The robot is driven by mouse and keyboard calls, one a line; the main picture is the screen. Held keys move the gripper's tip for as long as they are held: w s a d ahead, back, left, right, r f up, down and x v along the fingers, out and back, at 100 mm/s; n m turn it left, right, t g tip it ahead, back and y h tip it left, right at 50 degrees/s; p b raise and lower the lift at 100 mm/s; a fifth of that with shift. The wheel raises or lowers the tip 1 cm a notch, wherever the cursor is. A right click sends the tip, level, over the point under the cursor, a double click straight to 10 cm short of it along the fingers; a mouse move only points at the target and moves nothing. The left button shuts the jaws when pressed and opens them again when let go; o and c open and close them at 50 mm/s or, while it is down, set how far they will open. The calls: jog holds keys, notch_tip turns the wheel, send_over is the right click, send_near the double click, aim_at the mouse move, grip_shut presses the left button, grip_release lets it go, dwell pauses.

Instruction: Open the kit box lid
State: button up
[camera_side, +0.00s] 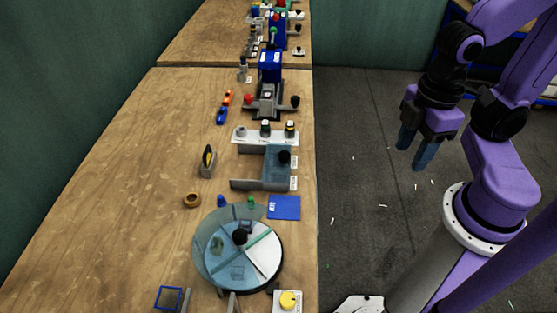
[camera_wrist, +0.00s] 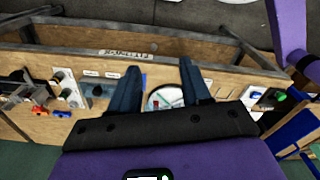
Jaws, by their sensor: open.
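A low box with a blue-grey translucent top and a black knob (camera_side: 270,172) sits near the bench's right edge in the side view; it looks like the kit box with its lid, though no label is readable. The top appears to lie flat over it. Its contents cannot be made out. My gripper (camera_side: 415,150) is open and empty, off to the right of the bench, pointing down and well apart from the box. In the wrist view the gripper fingers (camera_wrist: 158,73) are spread in front of the bench.
A round divided tray (camera_side: 272,254) under a partly clear cover with a black knob stands nearer the camera. A blue square (camera_side: 285,207) lies between. Behind the box are a white rack (camera_side: 250,136) and a press (camera_side: 268,98). Free floor lies between bench and arm.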

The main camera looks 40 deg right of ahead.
jog(key=shift+o, duration=0.3)
jog(key=shift+w+a, duration=0.1)
jog(key=shift+w, duration=0.05)
jog(key=m, duration=1.9)
send_over(285, 155)
notch_tip(285, 155, down, 3)
notch_tip(285, 155, down, 17)
jog(key=shift+w+f, duration=0.1)
jog(key=shift+f, duration=0.1)
